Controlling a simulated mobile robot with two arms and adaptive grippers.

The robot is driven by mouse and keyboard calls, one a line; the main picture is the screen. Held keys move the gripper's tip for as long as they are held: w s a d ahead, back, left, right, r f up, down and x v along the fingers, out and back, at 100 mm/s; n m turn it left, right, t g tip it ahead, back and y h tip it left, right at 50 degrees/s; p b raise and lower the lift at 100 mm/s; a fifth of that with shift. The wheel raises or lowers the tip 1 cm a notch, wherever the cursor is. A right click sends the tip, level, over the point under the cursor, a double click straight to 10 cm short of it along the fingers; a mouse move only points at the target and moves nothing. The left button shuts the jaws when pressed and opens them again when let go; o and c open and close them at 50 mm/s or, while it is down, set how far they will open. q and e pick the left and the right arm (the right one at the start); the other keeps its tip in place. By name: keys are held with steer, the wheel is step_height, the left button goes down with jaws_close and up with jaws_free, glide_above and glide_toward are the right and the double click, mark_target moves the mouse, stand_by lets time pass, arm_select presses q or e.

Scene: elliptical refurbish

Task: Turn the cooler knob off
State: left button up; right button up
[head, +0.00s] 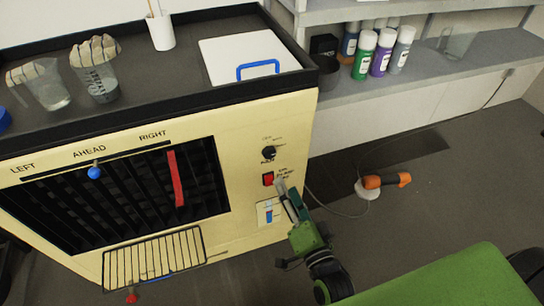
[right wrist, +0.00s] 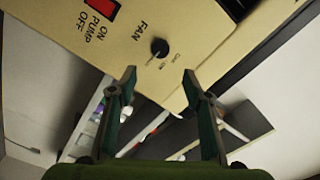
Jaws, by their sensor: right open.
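The cooler knob (head: 268,153) is a small round black knob at the upper right of the cream cooler's front panel. In the right wrist view the knob (right wrist: 159,47) sits beside the word FAN, with small marks around it that are hard to read. I cannot tell its setting clearly. My right gripper (head: 281,186) is in front of the panel, below the knob in the head view. In the right wrist view its fingers (right wrist: 159,72) are open and apart, with the knob just beyond the gap between the tips. Nothing is between them. My left gripper is out of view.
A red pump switch (head: 268,179) is just below the knob, close to my right gripper. Shelves with paint bottles (head: 382,52) stand at the right.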

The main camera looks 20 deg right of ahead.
mark_target(270, 155)
steer(key=w, duration=0.8)
steer(key=w+p, duration=0.1)
steer(key=w, duration=0.3)
steer(key=shift+w+a, duration=0.35)
steer(key=c, duration=1.1)
